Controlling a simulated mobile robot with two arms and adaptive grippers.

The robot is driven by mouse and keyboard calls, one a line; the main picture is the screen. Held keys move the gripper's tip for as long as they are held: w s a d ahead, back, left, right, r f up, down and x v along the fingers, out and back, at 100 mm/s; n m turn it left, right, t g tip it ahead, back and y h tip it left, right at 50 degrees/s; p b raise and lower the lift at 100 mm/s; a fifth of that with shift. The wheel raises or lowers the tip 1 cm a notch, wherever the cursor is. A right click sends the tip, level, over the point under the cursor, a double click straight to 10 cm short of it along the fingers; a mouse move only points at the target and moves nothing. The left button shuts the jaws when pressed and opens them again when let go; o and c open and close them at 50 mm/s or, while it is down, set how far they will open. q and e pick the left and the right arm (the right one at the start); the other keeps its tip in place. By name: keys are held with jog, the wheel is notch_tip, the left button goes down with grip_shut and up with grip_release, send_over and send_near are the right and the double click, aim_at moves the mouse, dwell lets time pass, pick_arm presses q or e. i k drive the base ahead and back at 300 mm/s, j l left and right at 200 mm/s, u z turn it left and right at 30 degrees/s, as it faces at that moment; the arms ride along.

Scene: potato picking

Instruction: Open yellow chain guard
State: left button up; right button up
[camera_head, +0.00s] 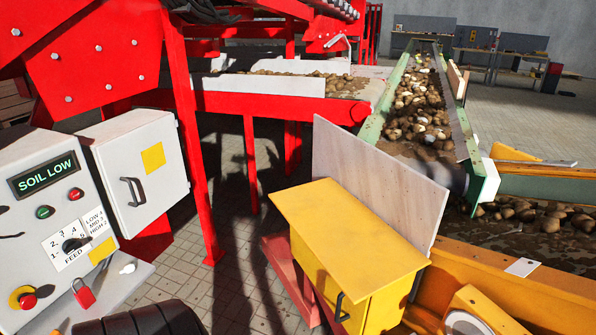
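The yellow chain guard (350,235) is a box-like cover in the lower middle, in front of an upright pale board (375,175). Its flat lid appears shut, and no chain shows. A black handle (341,308) sits low on its front side, near the bottom edge of the view. The lower part of the guard is cut off by the frame. Neither of my grippers can be made out in this view.
Red machine frame posts (190,140) rise behind. A conveyor with potatoes (418,105) runs at right. Tiled floor (235,265) lies open left of the guard.

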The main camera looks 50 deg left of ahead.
aim_at(352, 318)
jog(key=u, duration=1.5)
